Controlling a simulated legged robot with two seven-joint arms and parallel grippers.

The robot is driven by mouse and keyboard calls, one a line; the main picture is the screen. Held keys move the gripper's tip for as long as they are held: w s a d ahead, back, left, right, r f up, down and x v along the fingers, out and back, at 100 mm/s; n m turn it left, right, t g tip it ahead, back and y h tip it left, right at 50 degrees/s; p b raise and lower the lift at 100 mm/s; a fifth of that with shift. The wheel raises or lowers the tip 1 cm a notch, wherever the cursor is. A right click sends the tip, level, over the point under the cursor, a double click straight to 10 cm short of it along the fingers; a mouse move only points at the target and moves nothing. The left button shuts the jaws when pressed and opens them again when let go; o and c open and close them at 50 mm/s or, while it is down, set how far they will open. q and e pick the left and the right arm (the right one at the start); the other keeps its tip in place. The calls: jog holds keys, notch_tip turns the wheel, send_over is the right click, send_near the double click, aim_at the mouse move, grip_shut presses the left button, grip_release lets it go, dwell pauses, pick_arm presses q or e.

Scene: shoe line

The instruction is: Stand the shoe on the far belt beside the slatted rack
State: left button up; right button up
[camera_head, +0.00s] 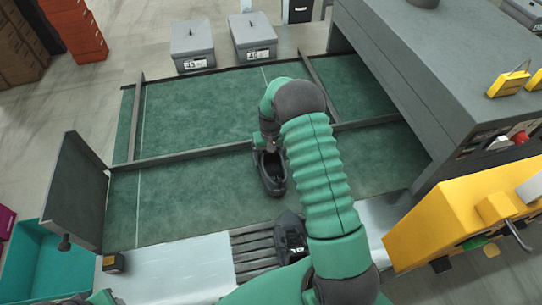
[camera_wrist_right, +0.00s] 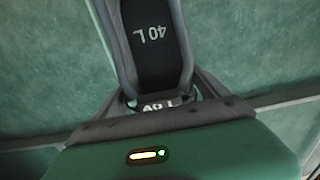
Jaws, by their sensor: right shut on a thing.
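A dark shoe (camera_head: 272,178) marked "40 L" is over the green belt (camera_head: 190,205), on the near side of the long dark rail. My right gripper (camera_head: 268,146) is shut on its far end. The right wrist view shows its insole (camera_wrist_right: 155,45) and the held end at the jaws (camera_wrist_right: 158,102). The sole is hidden, so I cannot tell whether it touches the belt. The slatted rack (camera_head: 252,250) lies nearer, with another dark shoe (camera_head: 289,235) at its right side, partly covered by my right arm. My left gripper (camera_head: 70,300) barely shows at the bottom edge.
A dark rail (camera_head: 195,154) crosses the green belt. A grey upright panel (camera_head: 75,190) stands at left, a large grey machine (camera_head: 430,80) at right. Pale strips (camera_head: 175,270) flank the rack. Grey boxes (camera_head: 192,45) stand beyond. The green surface left of the held shoe is clear.

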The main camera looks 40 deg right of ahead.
jog(key=shift+a, duration=0.55)
jog(key=shift+w+a+f+b, duration=0.1)
jog(key=shift+a+f+b, duration=0.05)
jog(key=shift+f+b, duration=0.15)
jog(key=o, duration=1.6)
jog(key=shift+r, duration=0.1)
jog(key=shift+o, duration=0.6)
jog(key=shift+d, duration=0.5)
jog(key=shift+r+p, duration=0.2)
jog(key=shift+p, duration=0.1)
jog(key=r, duration=0.4)
jog(key=a+r, duration=0.1)
jog(key=r, duration=0.3)
jog(key=r+b, duration=0.1)
jog(key=r, duration=0.3)
jog(key=shift+a+r, duration=0.2)
jog(key=shift+r, duration=0.15)
pick_arm(q)
jog(key=shift+a+f, duration=0.75)
pick_arm(e)
jog(key=s+a+n+t, duration=0.1)
jog(key=s+a+n, duration=0.2)
jog(key=s+a, duration=0.4)
jog(key=s+a+r+n+t, duration=0.1)
jog(key=s+a+n, duration=0.1)
jog(key=s+a, duration=0.6)
jog(key=a, duration=0.7)
jog(key=shift+s+r+n+t, duration=0.2)
jog(key=shift+r+n+t, duration=0.1)
jog(key=shift+n, duration=0.1)
